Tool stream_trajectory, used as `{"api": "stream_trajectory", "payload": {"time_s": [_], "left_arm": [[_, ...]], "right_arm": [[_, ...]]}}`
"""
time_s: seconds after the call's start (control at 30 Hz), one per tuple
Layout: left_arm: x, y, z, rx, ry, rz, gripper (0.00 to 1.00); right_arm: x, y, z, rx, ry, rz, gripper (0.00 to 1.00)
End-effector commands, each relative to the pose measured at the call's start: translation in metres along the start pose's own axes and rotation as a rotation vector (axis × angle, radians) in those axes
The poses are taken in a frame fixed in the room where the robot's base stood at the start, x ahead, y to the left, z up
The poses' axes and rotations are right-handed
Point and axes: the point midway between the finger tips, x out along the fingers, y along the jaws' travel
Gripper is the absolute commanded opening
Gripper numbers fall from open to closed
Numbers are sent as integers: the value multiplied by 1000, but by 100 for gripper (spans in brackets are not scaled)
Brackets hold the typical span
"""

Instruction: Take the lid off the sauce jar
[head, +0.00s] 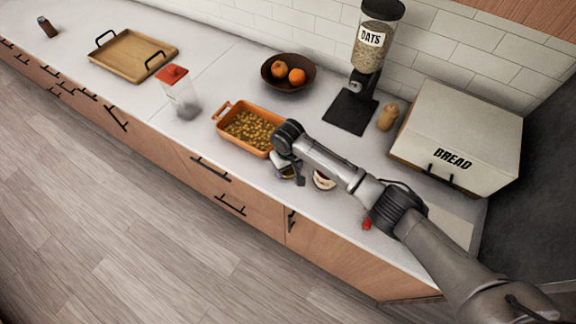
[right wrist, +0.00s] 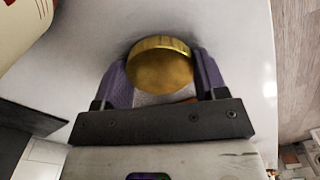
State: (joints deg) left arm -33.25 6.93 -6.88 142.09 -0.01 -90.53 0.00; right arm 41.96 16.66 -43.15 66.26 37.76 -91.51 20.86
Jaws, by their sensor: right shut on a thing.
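The sauce jar (head: 287,173) stands on the counter near its front edge in the head view, partly hidden by my right arm. Its round gold lid (right wrist: 160,65) fills the space between my right gripper's purple fingers (right wrist: 160,75) in the right wrist view. The right gripper (head: 290,170) is shut on the lid, one finger on each side. The jar's body is mostly hidden under the lid, so I cannot tell whether the lid is apart from it. My left gripper is not in view.
An orange baking dish (head: 217,128) stands left of the jar, and a pale container (head: 323,180) just right of it. A fruit bowl (head: 270,81), oats dispenser (head: 375,40) and bread box (head: 455,130) stand behind. A red-lidded container (head: 180,95) is farther left.

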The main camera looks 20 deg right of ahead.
Motion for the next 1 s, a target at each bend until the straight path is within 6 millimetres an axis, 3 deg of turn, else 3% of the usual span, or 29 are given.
{"api": "stream_trajectory", "payload": {"time_s": [0.23,0.27,0.5,0.8,1.0], "left_arm": [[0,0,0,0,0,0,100],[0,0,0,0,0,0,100],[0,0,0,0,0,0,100],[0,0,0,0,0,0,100],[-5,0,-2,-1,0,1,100]], "right_arm": [[4,0,0,1,-1,0,37],[3,0,0,1,0,0,68],[3,0,0,1,0,0,91],[0,0,0,0,1,0,91],[-27,0,-1,0,2,-1,91]]}}
